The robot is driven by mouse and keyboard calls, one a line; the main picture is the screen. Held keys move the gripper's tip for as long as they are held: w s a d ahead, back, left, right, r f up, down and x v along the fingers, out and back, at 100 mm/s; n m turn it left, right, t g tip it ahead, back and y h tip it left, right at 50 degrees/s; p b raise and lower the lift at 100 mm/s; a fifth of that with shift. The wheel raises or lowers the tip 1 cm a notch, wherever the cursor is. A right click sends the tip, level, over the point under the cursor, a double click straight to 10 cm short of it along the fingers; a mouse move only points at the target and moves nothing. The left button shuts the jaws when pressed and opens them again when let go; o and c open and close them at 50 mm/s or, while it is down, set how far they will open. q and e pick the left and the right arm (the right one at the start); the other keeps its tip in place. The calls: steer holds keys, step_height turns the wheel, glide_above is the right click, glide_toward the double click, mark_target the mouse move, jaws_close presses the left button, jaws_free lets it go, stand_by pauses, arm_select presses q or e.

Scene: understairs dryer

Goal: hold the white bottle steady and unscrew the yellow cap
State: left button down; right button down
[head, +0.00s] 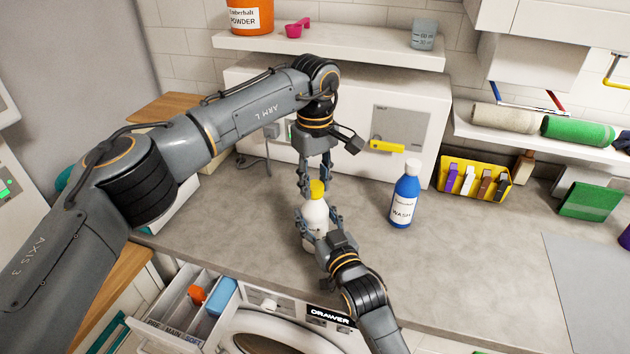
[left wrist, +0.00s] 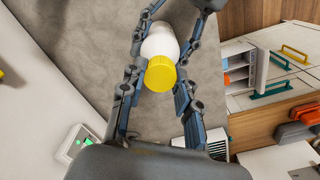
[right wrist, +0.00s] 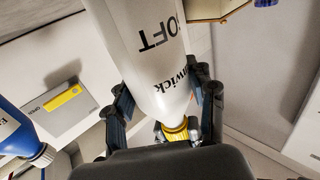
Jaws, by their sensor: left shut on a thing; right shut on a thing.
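The white bottle (head: 315,215) stands upright on the grey counter, its yellow cap (head: 317,188) on top. My left gripper (head: 316,186) points straight down from above, its fingers shut on the cap. In the left wrist view the cap (left wrist: 161,74) sits between the finger pads. My right gripper (head: 320,222) comes in from the front right, shut on the bottle's body. In the right wrist view the bottle (right wrist: 150,55) lies between its fingers with black lettering showing, and part of the cap (right wrist: 177,133) shows past its shoulder.
A blue wash bottle (head: 405,198) stands to the right on the counter (head: 460,260). A yellow caddy (head: 473,184) with several brushes is farther right. An open detergent drawer (head: 185,305) juts out below the front edge. A shelf (head: 360,46) hangs behind my left arm.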

arm_select(q)
steer(key=n, duration=0.8)
steer(key=shift+n, duration=0.3)
steer(key=n, duration=1.8)
steer(key=shift+r+n, duration=0.1)
steer(key=shift+n, duration=0.2)
steer(key=n, duration=1.6)
steer(key=shift+n, duration=0.3)
steer(key=shift+r, duration=0.25)
steer(key=shift+r, duration=0.9)
